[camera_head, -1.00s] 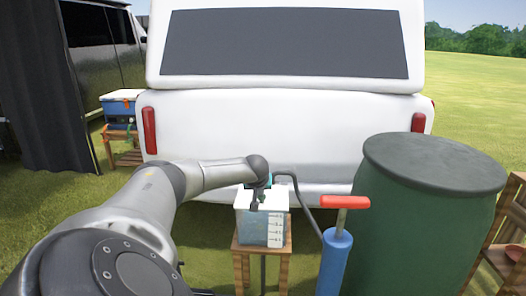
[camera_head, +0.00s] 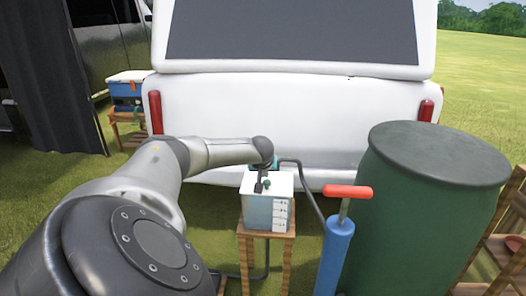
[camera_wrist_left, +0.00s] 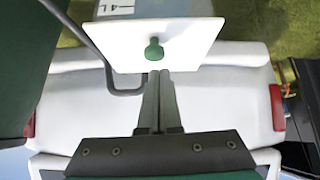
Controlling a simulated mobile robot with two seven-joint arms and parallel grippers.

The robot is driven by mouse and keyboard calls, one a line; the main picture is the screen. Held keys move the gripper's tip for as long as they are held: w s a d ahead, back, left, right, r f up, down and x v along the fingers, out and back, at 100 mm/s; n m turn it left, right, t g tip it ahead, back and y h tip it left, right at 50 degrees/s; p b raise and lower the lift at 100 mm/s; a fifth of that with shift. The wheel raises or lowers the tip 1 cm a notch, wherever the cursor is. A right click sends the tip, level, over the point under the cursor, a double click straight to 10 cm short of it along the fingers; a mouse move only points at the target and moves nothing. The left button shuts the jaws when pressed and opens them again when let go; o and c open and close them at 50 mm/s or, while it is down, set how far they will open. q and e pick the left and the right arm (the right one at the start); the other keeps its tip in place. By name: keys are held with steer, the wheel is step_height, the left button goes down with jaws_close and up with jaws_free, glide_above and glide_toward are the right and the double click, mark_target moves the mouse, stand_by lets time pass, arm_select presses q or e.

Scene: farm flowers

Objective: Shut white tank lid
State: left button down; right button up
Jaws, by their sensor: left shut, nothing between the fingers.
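The white tank (camera_head: 256,212) is a small box with measure marks, standing on a wooden stool. Its white lid (camera_head: 284,184) lies over the top and looks flat, with no gap that I can see. The lid also shows in the left wrist view (camera_wrist_left: 190,38), with a green knob (camera_wrist_left: 154,48) in its middle. My left gripper (camera_head: 259,187) is above the lid, beside the knob in the head view. In the left wrist view its fingers (camera_wrist_left: 158,73) are together, empty, with their tips close to the knob. I cannot tell whether they touch the lid. My right gripper is not in view.
A wooden stool (camera_head: 266,235) bears the tank. A blue pump (camera_head: 335,255) with a red handle stands to the right, its dark hose (camera_head: 308,190) running behind the tank. A large green barrel (camera_head: 420,215) is further right. A white vehicle (camera_head: 290,115) stands behind.

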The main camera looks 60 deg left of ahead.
arm_select(q)
steer(key=shift+a+r+p, duration=0.15)
steer(key=shift+r+p, duration=0.35)
steer(key=shift+r, duration=0.45)
steer(key=s+d+f+p, duration=0.2)
steer(key=s+d+f, duration=0.1)
steer(key=s+d, duration=0.2)
steer(key=shift+s+d+f, duration=0.25)
steer(key=shift+d+f, duration=0.05)
steer(key=shift+d, duration=0.95)
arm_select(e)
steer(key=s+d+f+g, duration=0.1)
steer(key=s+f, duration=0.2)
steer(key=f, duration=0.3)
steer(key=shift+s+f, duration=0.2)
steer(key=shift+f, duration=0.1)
